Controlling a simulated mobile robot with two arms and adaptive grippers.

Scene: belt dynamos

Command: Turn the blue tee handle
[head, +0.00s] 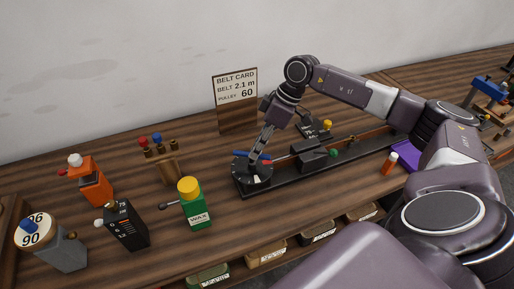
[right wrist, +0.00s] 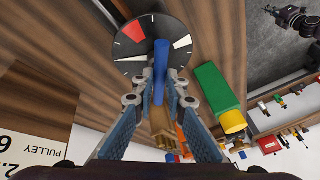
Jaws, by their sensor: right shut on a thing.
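The blue tee handle (right wrist: 160,72) stands over a dark round dial (right wrist: 128,42) with white marks and a red wedge in the right wrist view. My right gripper (right wrist: 160,84) is shut on the handle's blue bar, with a finger on each side. In the head view my right gripper (head: 258,157) points down at the dial (head: 252,179), at the left end of a long black base. The blue bar partly shows there, beside the fingers. A small dark jointed part at the upper right of the right wrist view may be my left gripper (right wrist: 292,18); its jaws are unclear.
A green wax bottle (head: 195,211) with a yellow cap stands left of the dial. Black, orange and grey containers stand further left. A belt card (head: 236,90) stands behind. A black block (head: 313,155) sits on the base, right of the dial. Small bins line the front edge.

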